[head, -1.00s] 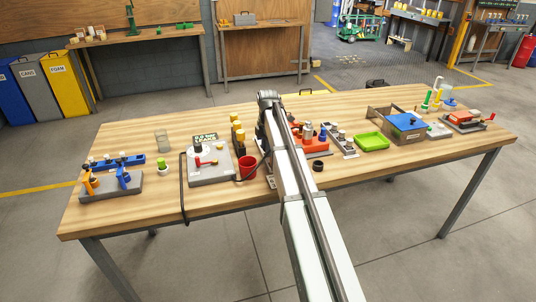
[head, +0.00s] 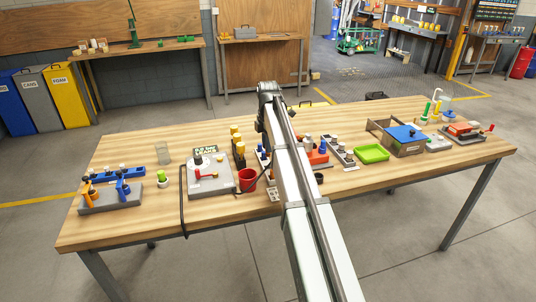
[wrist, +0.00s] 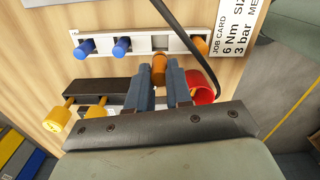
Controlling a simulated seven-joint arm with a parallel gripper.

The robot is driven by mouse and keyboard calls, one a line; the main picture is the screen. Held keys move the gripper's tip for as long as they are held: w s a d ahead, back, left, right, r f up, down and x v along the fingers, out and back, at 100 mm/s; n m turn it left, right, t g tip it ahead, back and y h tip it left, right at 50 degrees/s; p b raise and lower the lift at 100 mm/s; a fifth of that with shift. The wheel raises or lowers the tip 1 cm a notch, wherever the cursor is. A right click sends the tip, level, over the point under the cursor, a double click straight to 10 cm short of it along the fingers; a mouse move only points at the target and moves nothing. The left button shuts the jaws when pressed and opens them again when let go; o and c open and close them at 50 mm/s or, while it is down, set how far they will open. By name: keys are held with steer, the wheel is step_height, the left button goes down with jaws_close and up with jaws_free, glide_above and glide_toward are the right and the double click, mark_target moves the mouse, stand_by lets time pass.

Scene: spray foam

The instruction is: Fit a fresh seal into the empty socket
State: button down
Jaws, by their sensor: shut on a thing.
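In the wrist view my gripper (wrist: 160,80) has its two blue-grey fingers closed on an orange cylinder (wrist: 158,68), which shows between the tips. I cannot tell for sure that it is the seal. Just beyond is a white rack (wrist: 98,41) with two blue plugs (wrist: 121,47) at left and an orange plug (wrist: 201,45) at right. The rack's stretch between them, behind the held cylinder, shows no plug. I cannot tell whether the cylinder touches the rack. In the head view my arm hides the gripper.
A red cup (wrist: 202,86) is close to the right finger, with a dark cable passing over it. A dark block (wrist: 100,90) with yellow-headed pieces (wrist: 58,117) lies at left. A job card (wrist: 235,28) is at right. A green tray (head: 371,153) stands right of my arm.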

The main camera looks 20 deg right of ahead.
steer(key=shift+r, duration=1.4)
steer(key=d+r, duration=0.4)
steer(key=d, duration=0.6)
steer(key=shift+w+a+f, duration=0.1)
steer(key=shift+w+f, duration=0.1)
steer(key=shift+f, duration=2.15)
steer(key=shift+w+a+f, duration=0.1)
steer(key=shift+w+f, duration=0.1)
steer(key=shift+f, duration=2.15)
steer(key=shift+f, duration=0.15)
steer(key=c, duration=1)
jaws_free()
steer(key=shift+c, duration=0.2)
step_height(320, 180, up, 12)
steer(key=shift+r, duration=0.2)
